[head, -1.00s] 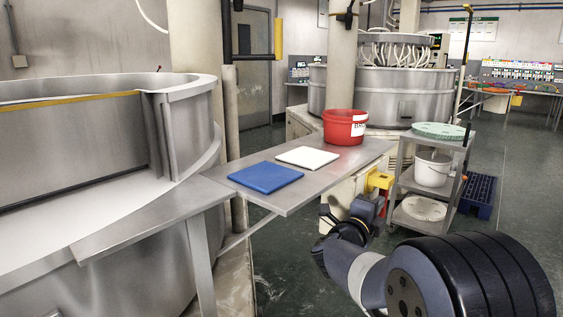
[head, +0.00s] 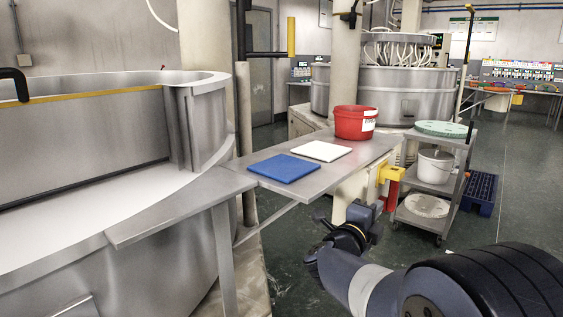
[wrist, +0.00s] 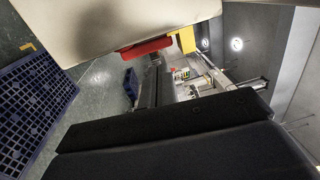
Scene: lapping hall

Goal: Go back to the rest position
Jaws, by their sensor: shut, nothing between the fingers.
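My gripper (head: 370,212) is at the far end of my arm in the head view, low and right of the table, over the floor. It is small and dark there, and its fingertips are hard to make out. It is shut and empty. My arm folds across the lower right of the head view. In the wrist view a dark body of my own fills the bottom.
A steel table (head: 240,182) holds a blue pad (head: 284,168), a white pad (head: 321,151) and a red bucket (head: 355,123). A yellow box (head: 390,173) sits near my gripper. A trolley (head: 425,222) and blue crate (head: 480,193) stand right. Floor is open beyond.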

